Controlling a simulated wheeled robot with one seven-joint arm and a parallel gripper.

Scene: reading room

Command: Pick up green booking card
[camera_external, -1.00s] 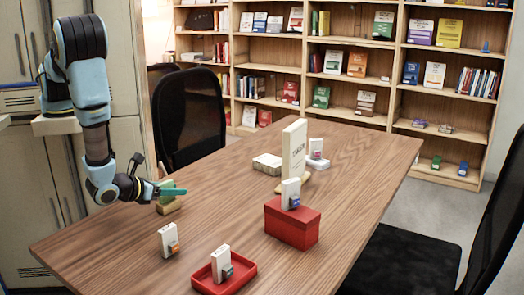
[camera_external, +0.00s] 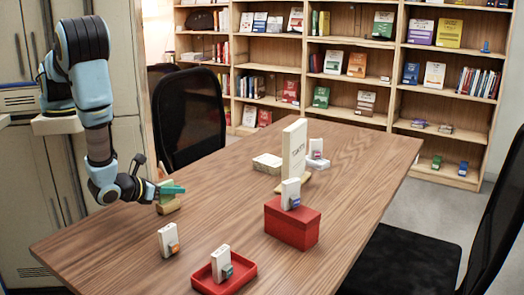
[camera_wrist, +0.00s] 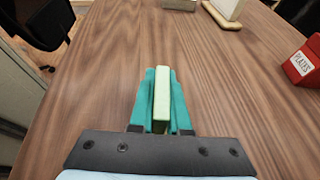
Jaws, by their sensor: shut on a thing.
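The green booking card is a pale green upright slab (camera_wrist: 162,95) between my two teal fingers in the wrist view. My gripper (camera_wrist: 162,90) is shut on it, one finger against each broad side. A bit of the card (camera_external: 165,181) shows above the fingers. A tan block-like part (camera_external: 168,207) shows just below them; whether the card is clear of it I cannot tell.
White cards stand at the table's front (camera_external: 168,241) and in a red tray (camera_external: 254,270). A red box (camera_external: 292,226) bears another. A tall white sign (camera_external: 294,150) and a low pale block (camera_external: 267,163) stand farther back. The wood around my gripper is largely clear.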

